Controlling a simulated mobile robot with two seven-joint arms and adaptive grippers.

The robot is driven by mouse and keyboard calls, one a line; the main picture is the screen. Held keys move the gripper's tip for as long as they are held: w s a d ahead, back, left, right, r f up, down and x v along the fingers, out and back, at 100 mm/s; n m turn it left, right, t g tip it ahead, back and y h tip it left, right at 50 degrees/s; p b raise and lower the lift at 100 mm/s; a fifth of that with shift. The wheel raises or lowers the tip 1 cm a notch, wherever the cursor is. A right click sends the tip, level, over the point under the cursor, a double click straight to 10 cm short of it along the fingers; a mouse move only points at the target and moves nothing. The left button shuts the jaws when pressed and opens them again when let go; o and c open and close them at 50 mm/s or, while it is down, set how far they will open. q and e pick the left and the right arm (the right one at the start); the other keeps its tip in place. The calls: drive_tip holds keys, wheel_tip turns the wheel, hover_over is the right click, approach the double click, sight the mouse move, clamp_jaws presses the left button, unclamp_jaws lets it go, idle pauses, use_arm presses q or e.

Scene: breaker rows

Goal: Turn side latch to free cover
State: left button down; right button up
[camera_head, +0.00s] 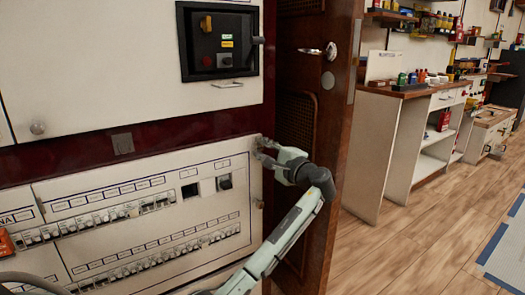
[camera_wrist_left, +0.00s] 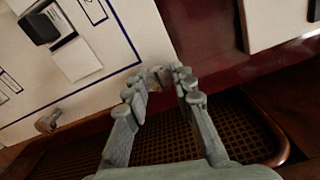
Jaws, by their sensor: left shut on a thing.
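The breaker panel cover (camera_head: 150,215) is a white sheet with rows of breakers, seen at the lower left of the head view and the upper left of the wrist view (camera_wrist_left: 115,55). My left gripper (camera_head: 262,152) is at its upper right corner. In the left wrist view, the fingers (camera_wrist_left: 160,80) are closed around a small side latch (camera_wrist_left: 158,74) at the cover's edge, mostly hidden between the fingertips. A second side latch (camera_head: 259,203) sits lower on the same edge and also shows in the wrist view (camera_wrist_left: 47,122). My right gripper is not in view.
A wooden door (camera_head: 325,120) with a metal handle stands close to the right of my left gripper. Above is a white panel with a black switch box (camera_head: 220,42). A workbench (camera_head: 400,140) is farther right, with open wooden floor before it.

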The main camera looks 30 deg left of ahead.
use_arm(q)
drive_tip(key=c, duration=1.3)
unclamp_jaws()
drive_tip(key=shift+o, duration=0.2)
drive_tip(key=v, duration=1.2)
drive_tip(key=shift+f, duration=0.1)
